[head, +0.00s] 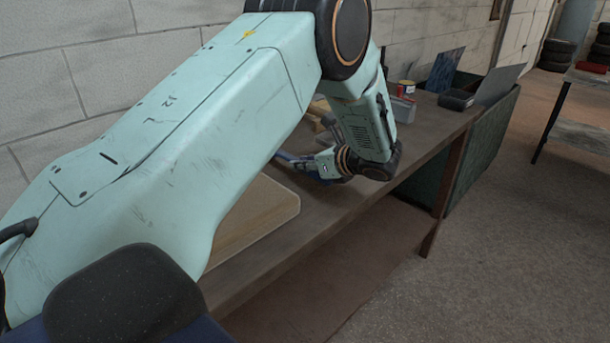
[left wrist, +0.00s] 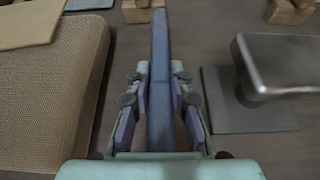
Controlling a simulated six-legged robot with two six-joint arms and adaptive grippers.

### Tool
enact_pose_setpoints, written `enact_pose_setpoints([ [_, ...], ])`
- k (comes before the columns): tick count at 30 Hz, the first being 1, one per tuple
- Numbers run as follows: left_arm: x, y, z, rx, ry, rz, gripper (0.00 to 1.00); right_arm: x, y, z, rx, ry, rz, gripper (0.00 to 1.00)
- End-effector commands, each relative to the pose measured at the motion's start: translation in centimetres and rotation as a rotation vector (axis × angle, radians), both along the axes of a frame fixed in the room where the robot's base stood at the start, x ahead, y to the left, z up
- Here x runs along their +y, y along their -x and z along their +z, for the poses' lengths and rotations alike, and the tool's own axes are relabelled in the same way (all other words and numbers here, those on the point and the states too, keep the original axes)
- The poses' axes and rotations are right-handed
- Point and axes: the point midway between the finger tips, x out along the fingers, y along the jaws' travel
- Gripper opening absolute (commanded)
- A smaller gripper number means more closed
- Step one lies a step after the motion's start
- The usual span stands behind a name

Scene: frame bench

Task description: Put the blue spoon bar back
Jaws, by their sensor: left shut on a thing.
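My arm hides much of the bench. My right gripper is not in view.
The bench (head: 335,205) runs along a block wall. A second wooden block (left wrist: 288,11) stands beyond.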

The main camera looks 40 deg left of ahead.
Motion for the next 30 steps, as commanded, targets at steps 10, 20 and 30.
enact_pose_setpoints([
  [10,0.0,-0.3,-3.1,0.0,0.0,-0.002,0.0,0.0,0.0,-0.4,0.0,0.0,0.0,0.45],
  [20,0.0,-0.2,-3.1,0.001,0.001,-0.003,0.42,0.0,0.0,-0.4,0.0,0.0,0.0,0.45],
  [30,-0.2,-0.2,-3.0,0.001,0.0,-0.003,0.44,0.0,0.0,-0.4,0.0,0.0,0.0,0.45],
])
